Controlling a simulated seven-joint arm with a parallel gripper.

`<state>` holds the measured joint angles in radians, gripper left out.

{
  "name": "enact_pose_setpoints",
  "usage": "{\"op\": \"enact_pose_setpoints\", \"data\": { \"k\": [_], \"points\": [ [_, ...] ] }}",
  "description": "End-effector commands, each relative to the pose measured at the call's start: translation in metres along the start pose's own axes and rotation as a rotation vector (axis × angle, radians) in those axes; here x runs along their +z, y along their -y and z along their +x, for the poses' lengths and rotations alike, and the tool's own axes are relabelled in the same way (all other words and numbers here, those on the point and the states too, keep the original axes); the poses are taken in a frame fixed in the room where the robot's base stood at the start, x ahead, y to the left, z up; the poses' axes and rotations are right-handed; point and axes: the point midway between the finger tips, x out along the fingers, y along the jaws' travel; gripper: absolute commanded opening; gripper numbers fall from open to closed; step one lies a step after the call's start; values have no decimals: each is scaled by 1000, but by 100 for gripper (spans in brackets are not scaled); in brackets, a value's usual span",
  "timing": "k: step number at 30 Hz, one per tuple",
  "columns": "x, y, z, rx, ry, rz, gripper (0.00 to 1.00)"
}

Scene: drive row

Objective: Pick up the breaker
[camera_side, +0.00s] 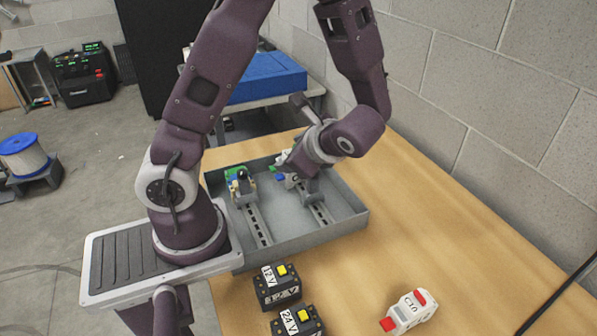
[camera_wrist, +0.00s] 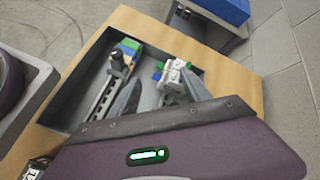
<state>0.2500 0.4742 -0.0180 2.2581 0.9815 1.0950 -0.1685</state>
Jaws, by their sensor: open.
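The breaker (camera_side: 408,311) is a white block with red parts and a dark printed label. It lies on the wooden bench at the lower right of the side view, apart from everything else. It is not in the wrist view. My gripper (camera_side: 300,187) is far from it, low over the right rail in the grey tray (camera_side: 345,222). In the wrist view, its two grey fingers (camera_wrist: 162,76) are apart, with a white part (camera_wrist: 174,78) showing between or below them. I cannot tell whether they touch it.
Two rails (camera_side: 256,222) run along the tray (camera_wrist: 78,88). Green, blue and white parts (camera_side: 238,176) sit at their far ends. Two black boxes with yellow buttons (camera_side: 281,270) (camera_side: 303,315) stand before the tray. A wall bounds the right. The bench around the breaker is clear.

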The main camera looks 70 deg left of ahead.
Motion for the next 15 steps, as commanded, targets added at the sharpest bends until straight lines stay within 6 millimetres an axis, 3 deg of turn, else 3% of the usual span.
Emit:
{"op": "enact_pose_setpoints", "data": {
  "k": [3, 6, 15],
  "points": [
    [-30, 10, 24, -120, 75, 198, 56],
    [-44, 15, 34, -178, 100, 282, 56],
    [-47, 22, 75, -191, 108, 308, 56]
  ]
}}
